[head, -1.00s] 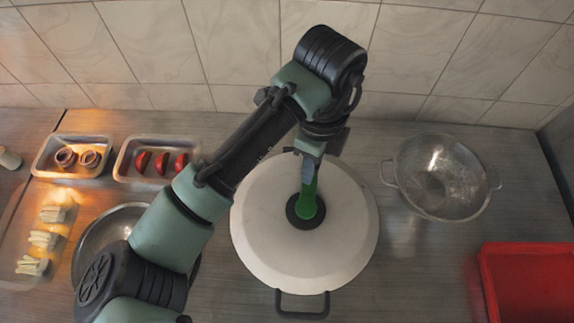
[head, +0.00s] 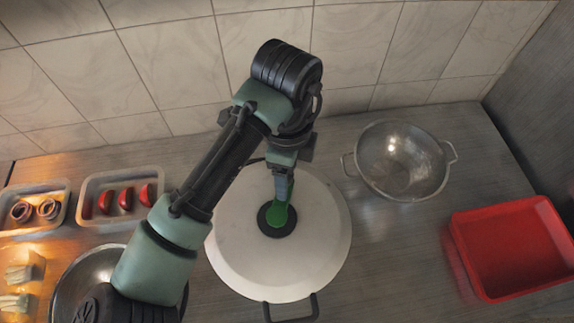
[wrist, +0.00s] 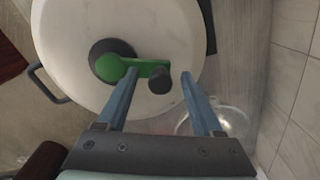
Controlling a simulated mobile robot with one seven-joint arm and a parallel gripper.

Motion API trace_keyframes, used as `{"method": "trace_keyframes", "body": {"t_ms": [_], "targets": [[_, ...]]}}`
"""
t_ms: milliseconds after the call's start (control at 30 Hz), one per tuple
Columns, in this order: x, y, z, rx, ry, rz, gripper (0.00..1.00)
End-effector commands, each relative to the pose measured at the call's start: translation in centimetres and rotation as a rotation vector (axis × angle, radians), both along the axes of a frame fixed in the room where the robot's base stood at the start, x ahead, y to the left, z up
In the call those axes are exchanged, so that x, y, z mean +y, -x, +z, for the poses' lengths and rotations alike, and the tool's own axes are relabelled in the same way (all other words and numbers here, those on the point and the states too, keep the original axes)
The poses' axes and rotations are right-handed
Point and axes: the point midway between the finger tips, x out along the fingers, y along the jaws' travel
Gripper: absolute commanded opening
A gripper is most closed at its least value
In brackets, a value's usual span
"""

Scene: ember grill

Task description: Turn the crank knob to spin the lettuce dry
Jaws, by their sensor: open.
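The salad spinner is a large drum with a white lid (head: 240,255) and a dark loop handle at its front. A green crank arm (head: 281,213) is mounted on the dark hub at the lid's middle; it also shows in the wrist view (wrist: 117,68). The dark crank knob (wrist: 160,82) stands at the crank's outer end in the wrist view; in the head view my gripper hides it. My gripper (wrist: 161,75) is open above the lid, with its blue fingers on either side of the knob. I cannot tell whether a finger touches it. No lettuce shows.
A metal colander (head: 403,190) stands right of the spinner, and a red tray (head: 512,250) lies further right. Left are a metal bowl (head: 75,275) and trays of onion rings (head: 35,210) and tomato slices (head: 125,199). The tiled wall (head: 350,60) is close behind.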

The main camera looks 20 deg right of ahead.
Motion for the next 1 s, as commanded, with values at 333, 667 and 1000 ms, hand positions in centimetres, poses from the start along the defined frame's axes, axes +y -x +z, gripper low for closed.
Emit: {"method": "trace_keyframes", "body": {"t_ms": [333,667,1000], "targets": [[0.0,-0.1,5.1,-0.008,-0.001,-0.003,0.68],[0.0,-0.1,11.0,-0.006,-0.002,-0.001,0.68],[0.0,0.0,13.0,-0.001,0.001,0.000,0.68]]}}
